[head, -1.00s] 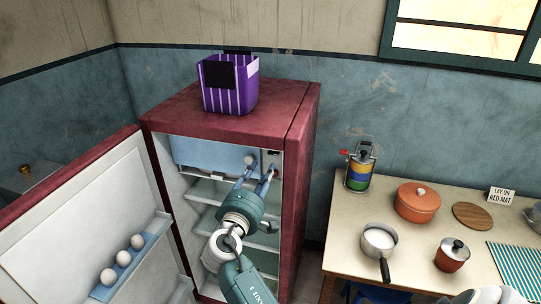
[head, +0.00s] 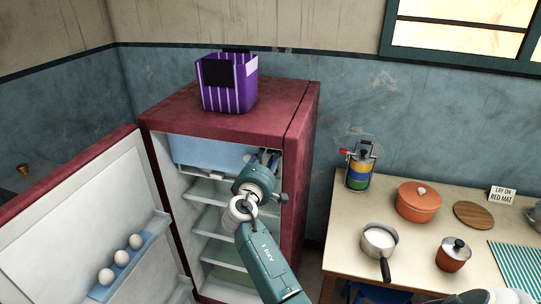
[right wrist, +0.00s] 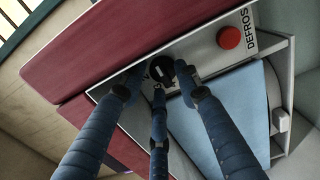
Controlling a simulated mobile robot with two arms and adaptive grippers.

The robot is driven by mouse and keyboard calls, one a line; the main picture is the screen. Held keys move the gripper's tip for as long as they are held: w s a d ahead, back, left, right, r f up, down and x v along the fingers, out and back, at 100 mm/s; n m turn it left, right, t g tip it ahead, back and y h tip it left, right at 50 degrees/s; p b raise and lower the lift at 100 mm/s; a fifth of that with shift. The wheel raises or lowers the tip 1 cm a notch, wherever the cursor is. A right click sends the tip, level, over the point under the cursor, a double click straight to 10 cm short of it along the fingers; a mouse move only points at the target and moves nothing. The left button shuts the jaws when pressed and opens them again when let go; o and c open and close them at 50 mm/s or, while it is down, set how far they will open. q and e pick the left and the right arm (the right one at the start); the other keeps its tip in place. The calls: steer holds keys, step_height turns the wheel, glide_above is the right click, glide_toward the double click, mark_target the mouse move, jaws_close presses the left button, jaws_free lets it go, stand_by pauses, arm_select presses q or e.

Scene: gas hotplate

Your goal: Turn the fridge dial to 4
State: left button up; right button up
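The fridge (head: 225,124) is dark red, and its door (head: 75,215) stands open to the left. In the right wrist view, the black round dial (right wrist: 161,68) sits on the pale control panel, with a white mark across it. A red defrost button (right wrist: 229,37) is beside it. My right gripper (head: 264,160) is at the upper right inside the fridge. In the right wrist view its blue fingers (right wrist: 157,85) are spread around the dial, with some gap at the left finger. They partly cover the dial's numbers. The head view hides the dial behind the gripper.
A light blue freezer flap (head: 205,153) is left of the gripper, above several shelves. A purple striped box (head: 240,92) stands on the fridge. Eggs (head: 122,257) sit in the door rack. A table (head: 345,225) with pots is on the right.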

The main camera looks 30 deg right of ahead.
jaws_close()
